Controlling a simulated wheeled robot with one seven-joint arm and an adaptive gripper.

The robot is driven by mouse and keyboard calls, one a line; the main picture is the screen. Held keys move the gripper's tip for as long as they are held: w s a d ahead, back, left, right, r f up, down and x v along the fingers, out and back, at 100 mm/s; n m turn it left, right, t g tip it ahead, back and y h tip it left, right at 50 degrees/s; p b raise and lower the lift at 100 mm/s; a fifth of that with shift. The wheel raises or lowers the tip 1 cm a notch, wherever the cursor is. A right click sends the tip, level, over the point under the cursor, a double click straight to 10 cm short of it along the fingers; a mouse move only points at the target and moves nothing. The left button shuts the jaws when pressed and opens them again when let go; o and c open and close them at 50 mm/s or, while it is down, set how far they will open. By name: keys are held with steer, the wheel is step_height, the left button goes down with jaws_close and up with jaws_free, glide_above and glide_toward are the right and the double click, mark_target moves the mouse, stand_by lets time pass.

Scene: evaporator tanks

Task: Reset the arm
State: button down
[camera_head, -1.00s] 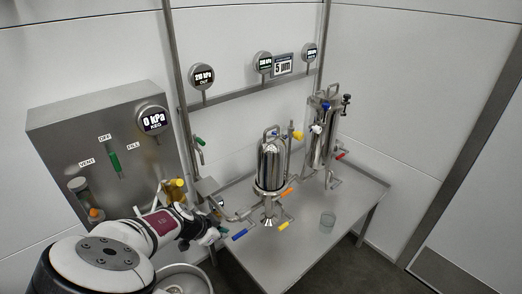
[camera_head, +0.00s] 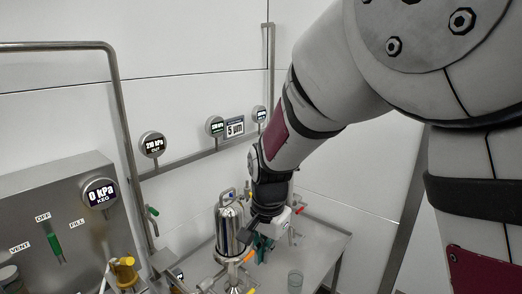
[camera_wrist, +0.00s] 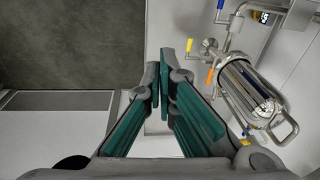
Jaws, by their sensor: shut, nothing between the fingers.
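My arm reaches from the upper right of the head view down toward the middle. My gripper (camera_head: 262,232) hangs over the steel table, in front of or beside the steel filter housing (camera_head: 229,230); the exact gap cannot be told. In the wrist view my gripper (camera_wrist: 162,82) shows its green-padded fingers with the tips together and nothing between them. The filter housing (camera_wrist: 248,88) lies to the right of the fingers there, apart from them. The second housing at the back is mostly hidden behind my arm in the head view.
A grey panel (camera_head: 50,195) with a keg gauge (camera_head: 100,192) reading 0 kPa and a green lever (camera_head: 53,240) stands at left. Open floor (camera_wrist: 70,45) shows at the wrist view's upper left.

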steer(key=s+d+r+n+y, duration=0.1)
steer(key=s+d+r+n, duration=0.2)
steer(key=s+d+r, duration=0.75)
steer(key=s+d+r+n+t, duration=0.1)
steer(key=s+d+n, duration=0.1)
steer(key=s+d, duration=0.2)
steer(key=s+d+r+n+t+h, duration=0.1)
steer(key=s+d, duration=0.3)
steer(key=s, duration=0.4)
steer(key=shift+s+r+n+t, duration=0.25)
steer(key=shift+s+n+t, duration=0.15)
steer(key=shift+n, duration=0.1)
